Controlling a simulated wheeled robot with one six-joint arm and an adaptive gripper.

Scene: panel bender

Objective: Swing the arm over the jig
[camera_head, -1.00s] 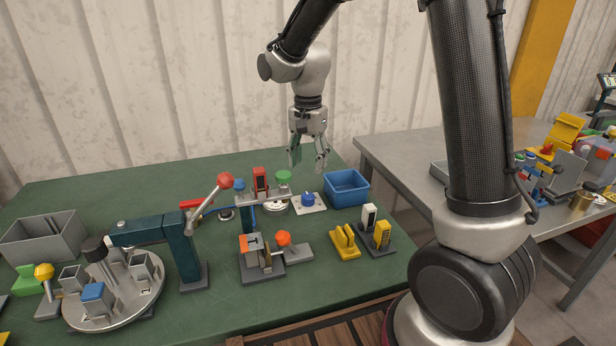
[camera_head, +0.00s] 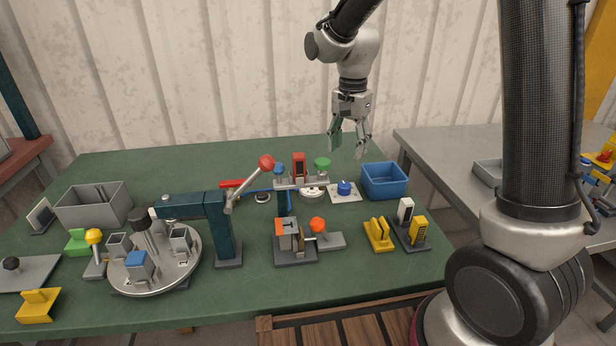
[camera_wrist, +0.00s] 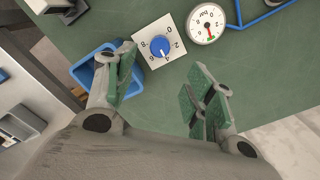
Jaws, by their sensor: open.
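The arm points right, not over the fixture. I cannot tell for sure that these are the task's arm and jig. My gripper (camera_head: 348,148) is open and empty, above the back of the table, behind the green knob; it also shows in the wrist view (camera_wrist: 162,78).
A teal press (camera_head: 222,228) with a red ball lever stands left, over a round plate (camera_head: 185,272). A blue bin (camera_head: 384,181), a blue dial (camera_head: 344,188) and a gauge (camera_wrist: 207,23) are near my gripper. Yellow (camera_head: 378,233) and white blocks stand right.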

